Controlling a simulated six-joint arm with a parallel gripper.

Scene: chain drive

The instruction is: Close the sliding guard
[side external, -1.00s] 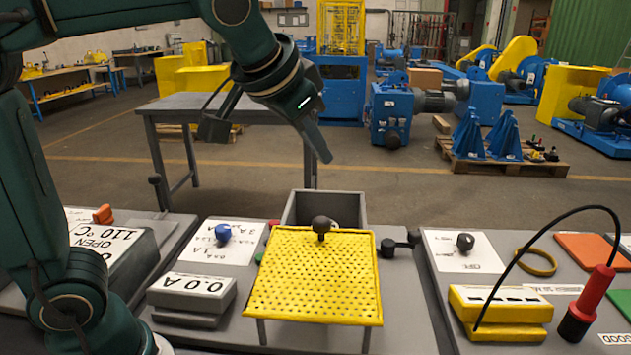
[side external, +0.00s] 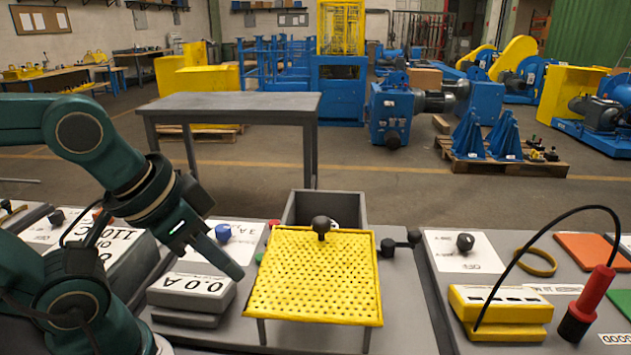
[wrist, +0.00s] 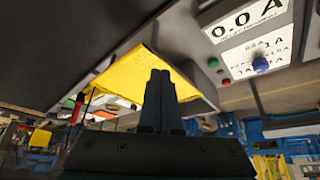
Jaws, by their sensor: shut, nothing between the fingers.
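The sliding guard (side external: 315,275) is a yellow perforated plate with a black ball knob (side external: 321,226) on its far edge. In the side view it lies over the chain drive unit, in front of a grey open box (side external: 324,209). What is under the plate is hidden. My gripper (side external: 239,275) is shut and empty, just left of the guard and apart from the knob. In the wrist view the shut fingers (wrist: 160,78) point toward the yellow guard (wrist: 120,79), and the knob is not visible there.
A grey meter reading 0.0 A (side external: 190,291) stands close below my gripper. A blue knob (side external: 223,232) sits on a white panel behind it. A black lever (side external: 401,243) is right of the guard. A yellow block (side external: 500,305) and a red probe with a cable (side external: 590,303) are farther right.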

